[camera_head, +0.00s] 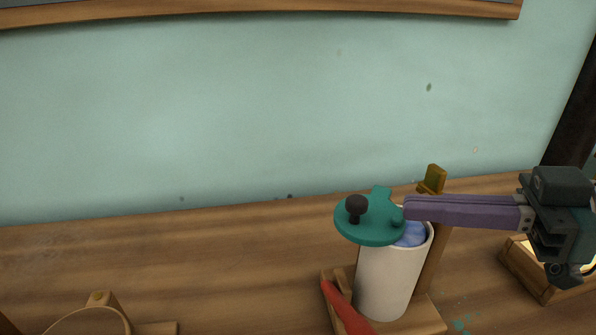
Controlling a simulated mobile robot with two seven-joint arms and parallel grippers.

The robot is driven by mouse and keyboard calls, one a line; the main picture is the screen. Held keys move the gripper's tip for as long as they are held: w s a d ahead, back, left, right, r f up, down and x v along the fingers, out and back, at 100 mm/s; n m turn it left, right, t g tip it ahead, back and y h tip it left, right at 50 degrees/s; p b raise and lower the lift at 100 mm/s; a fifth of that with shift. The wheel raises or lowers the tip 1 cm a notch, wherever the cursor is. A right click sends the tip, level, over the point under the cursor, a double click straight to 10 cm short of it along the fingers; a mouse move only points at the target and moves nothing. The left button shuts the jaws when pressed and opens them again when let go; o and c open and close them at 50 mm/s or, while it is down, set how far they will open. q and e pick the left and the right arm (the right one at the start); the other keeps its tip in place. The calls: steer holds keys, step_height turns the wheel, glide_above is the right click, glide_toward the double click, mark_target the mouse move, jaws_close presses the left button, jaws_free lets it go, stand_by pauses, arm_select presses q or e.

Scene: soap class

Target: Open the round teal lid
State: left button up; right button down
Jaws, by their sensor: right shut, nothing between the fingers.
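The round teal lid (369,231) with a dark knob (356,206) sits over the left part of a white cylinder (388,280), swung to the side. The cylinder's mouth is partly uncovered at the right, and something blue (413,234) shows inside. My right gripper (406,208) reaches in from the right with its purple fingers shut together and nothing between them. Its fingertips are at the lid's right edge by a small teal nub; whether they touch it I cannot tell. My left gripper is not in view.
The cylinder stands on a wooden stand (425,317) with a red handle-like part (344,308) in front. A wooden box (528,270) is at the right. A round wooden piece (88,318) is at the lower left. The tabletop at left is mostly clear, with a wall behind.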

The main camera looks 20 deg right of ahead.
mark_target(393, 230)
steer(key=shift+x, duration=1.7)
steer(key=shift+r, duration=0.1)
